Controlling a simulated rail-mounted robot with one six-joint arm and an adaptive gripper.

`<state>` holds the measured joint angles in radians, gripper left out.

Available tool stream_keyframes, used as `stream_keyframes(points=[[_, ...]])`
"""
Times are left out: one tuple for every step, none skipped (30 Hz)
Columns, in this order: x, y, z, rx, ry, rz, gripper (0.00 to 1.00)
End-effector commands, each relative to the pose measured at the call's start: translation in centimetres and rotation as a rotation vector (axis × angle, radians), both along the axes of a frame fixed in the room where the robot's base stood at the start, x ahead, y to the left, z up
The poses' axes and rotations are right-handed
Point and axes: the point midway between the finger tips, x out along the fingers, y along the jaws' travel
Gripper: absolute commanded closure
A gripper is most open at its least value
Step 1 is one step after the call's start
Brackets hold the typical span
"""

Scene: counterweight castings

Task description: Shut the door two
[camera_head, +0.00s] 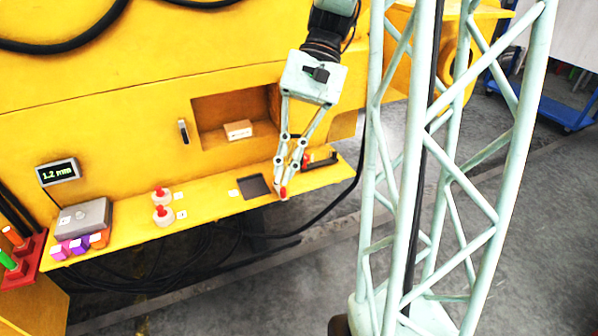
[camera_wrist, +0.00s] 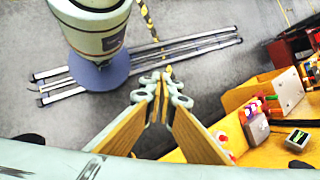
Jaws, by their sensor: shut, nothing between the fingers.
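An open rectangular recess (camera_head: 212,112) shows in the front of the yellow machine in the head view, with a small pale labelled box (camera_head: 238,130) inside. A dark and light upright handle (camera_head: 183,131) sits just left of the recess. I cannot tell which panel is door two, as no door label is readable. My gripper (camera_head: 281,193) points down in front of the recess's right side, over the yellow ledge near a dark square. It is shut and empty, apart from the handle. In the wrist view my fingers (camera_wrist: 153,97) come together; the recess is not clear there.
A black holder (camera_head: 320,161) is right of my gripper. A red rack (camera_head: 22,255) stands far left. Grey floor lies in front.

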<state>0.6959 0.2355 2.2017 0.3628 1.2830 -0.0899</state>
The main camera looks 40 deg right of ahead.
Motion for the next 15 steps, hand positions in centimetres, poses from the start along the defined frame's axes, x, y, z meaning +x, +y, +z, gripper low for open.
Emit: stream_keyframes(points=[[0.0,-0.4,-0.4,0.023,0.014,-0.031,1.0],[0.1,-0.6,-0.6,0.037,0.022,-0.047,1.0],[0.2,-0.9,-0.8,0.055,0.031,-0.071,1.0],[0.3,-1.1,-1.0,0.069,0.038,-0.088,1.0],[0.3,-1.3,-1.2,0.082,0.044,-0.105,1.0],[0.4,-1.6,-1.5,0.1,0.054,-0.129,1.0],[0.5,-1.8,-1.6,0.115,0.061,-0.146,1.0],[0.5,-2.0,-1.8,0.129,0.068,-0.164,1.0],[0.6,-2.4,-2.0,0.147,0.077,-0.188,1.0],[0.7,-2.6,-2.2,0.161,0.082,-0.205,1.0],[0.8,-2.8,-2.4,0.174,0.089,-0.222,1.0],[0.9,-3.2,-2.6,0.193,0.097,-0.245,1.0],[0.9,-3.4,-2.8,0.209,0.103,-0.263,1.0],[1.0,-3.7,-2.9,0.223,0.109,-0.281,1.0],[1.1,-4.1,-3.2,0.241,0.116,-0.303,1.0]])
